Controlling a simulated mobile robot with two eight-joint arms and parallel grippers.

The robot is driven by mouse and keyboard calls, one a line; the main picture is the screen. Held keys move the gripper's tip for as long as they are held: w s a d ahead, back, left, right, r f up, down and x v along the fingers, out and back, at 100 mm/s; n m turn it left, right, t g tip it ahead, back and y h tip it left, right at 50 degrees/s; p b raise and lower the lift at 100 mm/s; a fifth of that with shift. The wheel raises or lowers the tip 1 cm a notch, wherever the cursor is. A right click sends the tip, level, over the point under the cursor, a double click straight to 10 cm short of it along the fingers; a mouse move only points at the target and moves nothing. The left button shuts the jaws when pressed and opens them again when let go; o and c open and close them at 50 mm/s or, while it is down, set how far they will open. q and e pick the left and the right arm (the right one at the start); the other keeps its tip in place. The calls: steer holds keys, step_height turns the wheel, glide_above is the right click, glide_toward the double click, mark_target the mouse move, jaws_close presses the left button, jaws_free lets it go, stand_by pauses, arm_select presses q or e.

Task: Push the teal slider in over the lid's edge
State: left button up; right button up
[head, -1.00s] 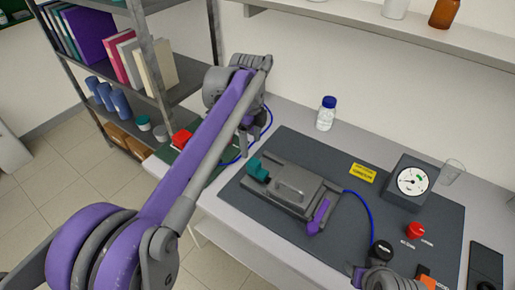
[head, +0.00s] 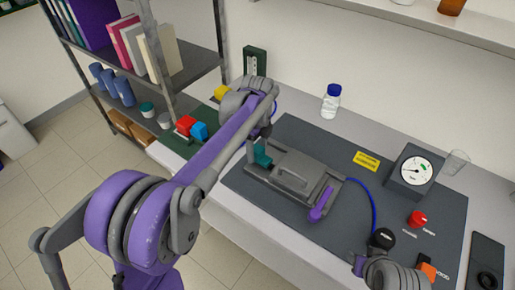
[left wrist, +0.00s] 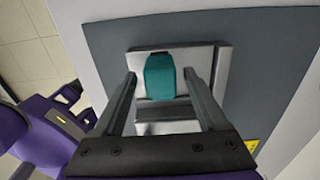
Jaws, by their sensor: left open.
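The teal slider (head: 263,158) sits at the left end of the grey rig, by the edge of its lid (head: 302,172). My left gripper (head: 256,143) reaches down at the slider from behind and partly hides it in the head view. In the left wrist view the slider (left wrist: 160,80) lies between the two open fingers, with a gap showing on both sides. A purple lever (head: 321,203) stands at the rig's right end. My right arm's grey end (head: 392,276) shows at the bottom edge of the head view; its finger state is unclear.
The rig lies on a dark mat (head: 350,220). A gauge box (head: 411,172), red knob (head: 417,219), black knob (head: 382,238) and blue tube (head: 371,200) are to the right. A blue-capped bottle (head: 331,102) stands behind.

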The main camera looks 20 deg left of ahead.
arm_select(q)
jaws_close()
stand_by(0.3)
stand_by(1.1)
